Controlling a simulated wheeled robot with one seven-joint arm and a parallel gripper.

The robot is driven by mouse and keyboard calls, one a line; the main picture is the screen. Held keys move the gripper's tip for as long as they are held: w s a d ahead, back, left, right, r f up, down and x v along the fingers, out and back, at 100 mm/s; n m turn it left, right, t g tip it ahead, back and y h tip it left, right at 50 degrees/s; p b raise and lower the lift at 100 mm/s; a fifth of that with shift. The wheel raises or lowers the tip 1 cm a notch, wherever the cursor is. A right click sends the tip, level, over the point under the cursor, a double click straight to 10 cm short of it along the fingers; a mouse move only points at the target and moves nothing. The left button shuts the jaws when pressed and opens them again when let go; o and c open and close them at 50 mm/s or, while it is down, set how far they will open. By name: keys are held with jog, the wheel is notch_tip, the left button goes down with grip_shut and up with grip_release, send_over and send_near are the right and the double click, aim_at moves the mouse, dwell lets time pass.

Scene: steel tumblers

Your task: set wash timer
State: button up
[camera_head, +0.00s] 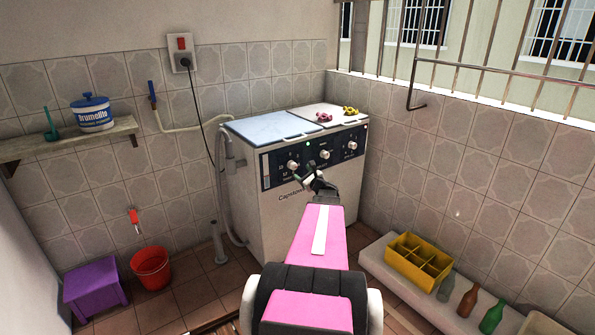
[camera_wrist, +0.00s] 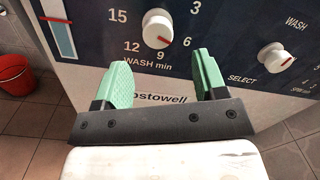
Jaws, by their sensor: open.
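The washing machine (camera_head: 285,205) stands against the tiled wall, with a dark panel across its upper front. The wash timer knob (camera_wrist: 157,29) is white and round; its red mark points to the lower right, between 6 and 9 on the dial marked "WASH min". In the head view the wash knob (camera_head: 293,165) is leftmost of three knobs. My gripper (camera_head: 313,178) is close in front of the panel, open and empty. In the wrist view its green fingers (camera_wrist: 163,72) are spread apart just below the knob, one to each side, with the knob not between their tips.
The "SELECT" knob (camera_wrist: 276,57) is to the right of the timer. Pink and yellow items lie on the machine's lid (camera_head: 330,115). A grey hose (camera_head: 222,190) runs down its left side. A red bucket (camera_head: 150,267) and purple stool (camera_head: 94,286) stand left; a yellow crate (camera_head: 409,267) is right.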

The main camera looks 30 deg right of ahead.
jog(key=shift+s+d+f, duration=0.1)
jog(key=shift+s, duration=1.55)
jog(key=a+f+n+g+y, duration=0.25)
jog(key=a+n, duration=0.25)
jog(key=a, duration=0.5)
jog(key=a+f+n+g+y, duration=0.2)
jog(key=a+n+g, duration=0.3)
jog(key=a, duration=0.6)
jog(key=a+f+n+g+y, duration=0.25)
jog(key=a+n, duration=0.35)
jog(key=a, duration=0.4)
jog(key=s+a+f+n+g+h, duration=0.2)
jog(key=s+a+n+g+h, duration=0.6)
jog(key=s+a+n, duration=0.6)
jog(key=shift+s+a+f+n+g, duration=0.15)
jog(key=shift+s+f+n+g, duration=0.1)
jog(key=shift+s+n+g, duration=0.05)
